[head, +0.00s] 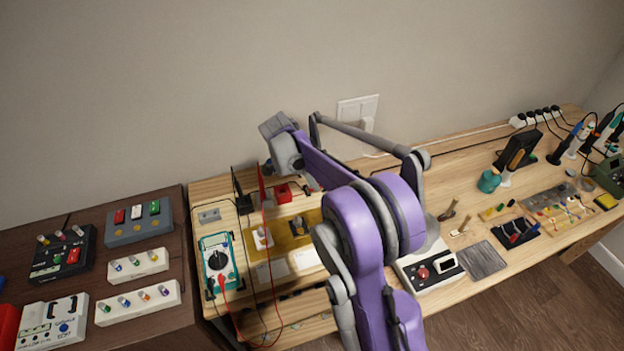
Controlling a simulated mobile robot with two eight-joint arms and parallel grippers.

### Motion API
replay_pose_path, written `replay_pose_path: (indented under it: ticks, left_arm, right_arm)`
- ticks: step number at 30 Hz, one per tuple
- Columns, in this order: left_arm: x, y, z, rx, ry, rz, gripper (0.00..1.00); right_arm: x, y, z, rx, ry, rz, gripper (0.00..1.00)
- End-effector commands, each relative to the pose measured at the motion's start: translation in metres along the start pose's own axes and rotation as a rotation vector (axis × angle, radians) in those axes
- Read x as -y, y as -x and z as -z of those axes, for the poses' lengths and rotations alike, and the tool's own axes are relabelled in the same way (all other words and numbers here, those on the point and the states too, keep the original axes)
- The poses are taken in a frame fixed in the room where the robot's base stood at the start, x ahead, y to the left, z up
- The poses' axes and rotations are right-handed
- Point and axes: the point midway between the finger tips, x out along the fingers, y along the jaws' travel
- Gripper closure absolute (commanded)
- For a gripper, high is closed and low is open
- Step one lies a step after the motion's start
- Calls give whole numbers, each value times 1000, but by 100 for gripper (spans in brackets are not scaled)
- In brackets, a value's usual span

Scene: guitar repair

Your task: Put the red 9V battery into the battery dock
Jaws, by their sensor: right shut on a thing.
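My right arm reaches over the bench from the bottom of the head view. Its gripper (307,184) is low over the back of the bench, mostly hidden behind my own purple link. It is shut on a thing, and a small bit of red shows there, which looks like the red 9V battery. A red block with a dark opening (283,193) stands just left of the gripper, apart from it. I cannot tell for sure which thing is the battery dock. My left gripper is not in view.
A teal multimeter (217,262) with red and black leads lies at the bench's left end. A tan mat (290,241) holds small parts. Pedals and knobbed boxes (137,225) fill the dark table at left. Tools and a black stand (516,149) are at right.

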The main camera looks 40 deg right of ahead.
Motion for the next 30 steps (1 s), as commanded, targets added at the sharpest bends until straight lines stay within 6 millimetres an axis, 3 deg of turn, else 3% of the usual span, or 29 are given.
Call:
replay_pose_path:
  ticks: [17, 18, 23, 30]
  left_arm:
    - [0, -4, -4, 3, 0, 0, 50]
    - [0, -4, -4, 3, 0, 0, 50]
    - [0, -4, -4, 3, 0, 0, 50]
    - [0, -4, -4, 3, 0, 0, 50]
  right_arm:
    - [0, -8, -3, 0, 0, 1, 100]
    - [0, -8, -3, 0, 0, 1, 64]
    - [0, -8, -3, 0, 0, 0, 36]
    - [0, -8, -3, 0, 0, 0, 31]
